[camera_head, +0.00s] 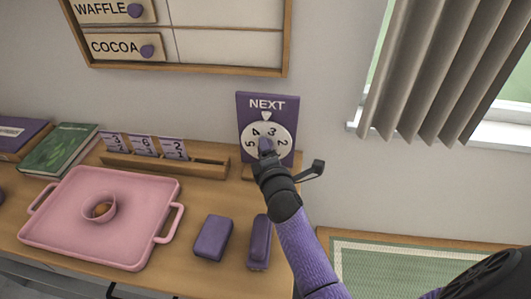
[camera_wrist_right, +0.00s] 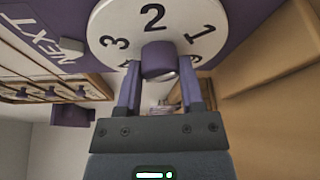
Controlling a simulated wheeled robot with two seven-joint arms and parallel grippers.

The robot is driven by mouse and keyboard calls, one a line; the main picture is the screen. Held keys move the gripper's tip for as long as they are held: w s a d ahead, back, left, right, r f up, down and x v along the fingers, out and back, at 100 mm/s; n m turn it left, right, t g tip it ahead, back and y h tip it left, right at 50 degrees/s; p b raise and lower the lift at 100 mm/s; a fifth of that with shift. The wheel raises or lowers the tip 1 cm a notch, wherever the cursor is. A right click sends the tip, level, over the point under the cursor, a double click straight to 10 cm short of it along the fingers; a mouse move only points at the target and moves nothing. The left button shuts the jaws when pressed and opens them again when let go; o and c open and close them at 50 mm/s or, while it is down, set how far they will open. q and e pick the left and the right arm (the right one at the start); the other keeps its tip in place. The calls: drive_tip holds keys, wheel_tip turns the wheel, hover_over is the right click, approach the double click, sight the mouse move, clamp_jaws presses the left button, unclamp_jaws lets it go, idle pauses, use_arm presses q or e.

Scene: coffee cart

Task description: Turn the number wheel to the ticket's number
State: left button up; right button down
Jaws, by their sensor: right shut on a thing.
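The white number wheel (camera_head: 285,131) is on the purple NEXT sign (camera_head: 246,103). A white pointer (camera_head: 267,116) sits above it, between the 4 and the 3, nearer the 3. My right gripper (camera_head: 266,150) is shut on the wheel's purple knob, which shows between its fingers in the right wrist view (camera_wrist_right: 159,58). That view shows 3, 2 and 1 on the wheel; the gripper hides part of it. Tickets reading 3 (camera_head: 112,141), 6 (camera_head: 143,146) and 2 (camera_head: 175,149) stand in a wooden rack (camera_head: 205,172). My left gripper is out of view.
A pink tray (camera_head: 70,225) holding a pink ring-shaped thing (camera_head: 100,207) is at the left. Books (camera_head: 58,148) lie at the far left. A menu board (camera_head: 225,45) hangs above.

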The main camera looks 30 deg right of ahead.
idle(0.3)
drive_tip(key=shift+c, duration=1.1)
unclamp_jaws()
